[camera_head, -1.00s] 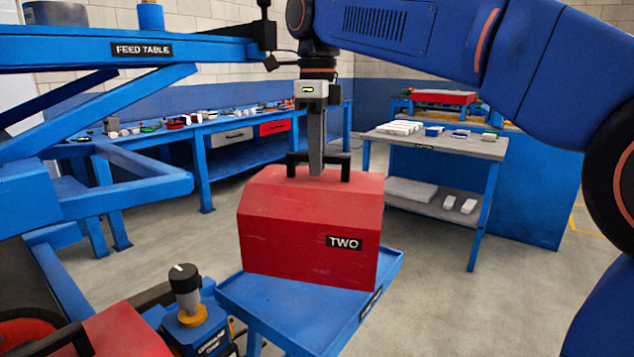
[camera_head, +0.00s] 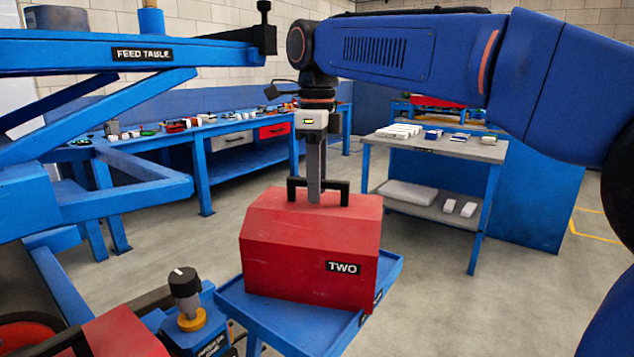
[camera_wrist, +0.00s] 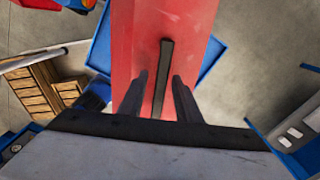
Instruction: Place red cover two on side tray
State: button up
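Red cover two (camera_head: 300,255) is a red box-like cover with a "TWO" label and a black bar handle (camera_head: 331,184) on top. It sits level over the blue side tray (camera_head: 235,298) and appears to rest on it; its underside is hidden. Tray edges show around the cover. My gripper (camera_head: 314,190) points straight down at the handle. In the wrist view the handle (camera_wrist: 163,80) runs between the two fingers of my gripper (camera_wrist: 160,80). A gap shows at the left finger and the right finger is very close to the bar, so the fingers look open around it.
A blue feed table (camera_head: 90,54) stands at upper left. A black-topped knob post (camera_head: 187,295) and another red cover (camera_head: 120,335) are close at lower left. A workbench (camera_head: 240,127) and a shelf table (camera_head: 440,147) stand behind. Floor right of the tray is clear.

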jog(key=shift+r, duration=0.1)
notch_tip(320, 180, up, 12)
dwell(0.7)
jog(key=s+d+f+n+t, duration=0.1)
jog(key=s+d+f+n, duration=0.35)
jog(key=d+f, duration=0.3)
jog(key=s+d+f+n+t, duration=0.1)
jog(key=s+d+f+n, duration=0.2)
jog(key=d+f+n, duration=0.45)
jog(key=s+d+f+n+t, duration=0.1)
jog(key=s+d+f+n, duration=0.3)
jog(key=s+f, duration=0.3)
jog(key=s+d+f+n+t, duration=0.1)
jog(key=s+d+f+n, duration=0.4)
jog(key=f, duration=1.1)
jog(key=s+d, duration=0.2)
jog(key=s, duration=0.1)
jog(key=shift+d+t, duration=0.25)
jog(key=shift+t, duration=0.15)
